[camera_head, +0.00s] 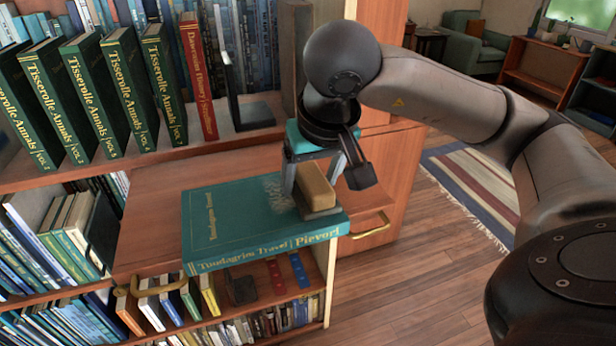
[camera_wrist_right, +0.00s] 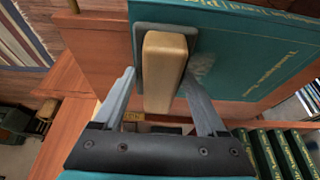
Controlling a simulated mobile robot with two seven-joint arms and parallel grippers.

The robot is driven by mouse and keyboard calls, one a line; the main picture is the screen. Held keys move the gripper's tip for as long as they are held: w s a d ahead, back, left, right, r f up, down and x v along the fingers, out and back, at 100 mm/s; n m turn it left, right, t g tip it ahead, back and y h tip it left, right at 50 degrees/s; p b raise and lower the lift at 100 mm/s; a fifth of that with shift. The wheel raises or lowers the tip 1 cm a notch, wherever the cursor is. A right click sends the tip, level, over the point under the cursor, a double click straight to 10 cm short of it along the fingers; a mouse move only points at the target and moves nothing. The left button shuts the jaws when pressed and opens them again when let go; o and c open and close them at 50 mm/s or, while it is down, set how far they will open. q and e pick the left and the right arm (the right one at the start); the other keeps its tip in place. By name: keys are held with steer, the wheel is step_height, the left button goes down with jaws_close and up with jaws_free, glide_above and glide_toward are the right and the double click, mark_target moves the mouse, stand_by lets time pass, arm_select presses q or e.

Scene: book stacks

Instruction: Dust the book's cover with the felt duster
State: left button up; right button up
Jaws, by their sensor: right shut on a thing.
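The teal book (camera_head: 235,218) titled "Tondagrim Travel" lies flat with its cover up and its spine toward me. A pale, dusty patch (camera_head: 275,192) shows on the cover just left of the duster. The felt duster (camera_head: 316,188), a tan wooden block on a grey felt base, sits at the right part of the cover. My right gripper (camera_head: 318,178) is shut on its wooden block from above. In the right wrist view the block (camera_wrist_right: 163,72) is between the two fingers, with the felt against the book (camera_wrist_right: 255,50). My left gripper is not in view.
The book rests on a wooden pull-out board (camera_head: 150,215) with brass handles. Behind it, a shelf holds green volumes (camera_head: 95,90), a red book (camera_head: 197,80) and a dark bookend (camera_head: 245,112). More books fill the lower shelves. Open floor (camera_head: 400,250) and a striped rug (camera_head: 475,190) lie right.

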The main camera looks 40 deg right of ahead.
steer(key=r+p, duration=0.1)
steer(key=r, duration=0.2)
steer(key=shift+w+a+r+p, duration=0.1)
steer(key=shift+a+r+p, duration=0.25)
steer(key=shift+d+r+p, duration=0.15)
steer(key=shift+r+p, duration=0.35)
steer(key=shift+r, duration=0.2)
step_height(320, 180, up, 2)
steer(key=shift+r+p, duration=0.1)
steer(key=shift+p, duration=0.7)
steer(key=shift+r, duration=0.2)
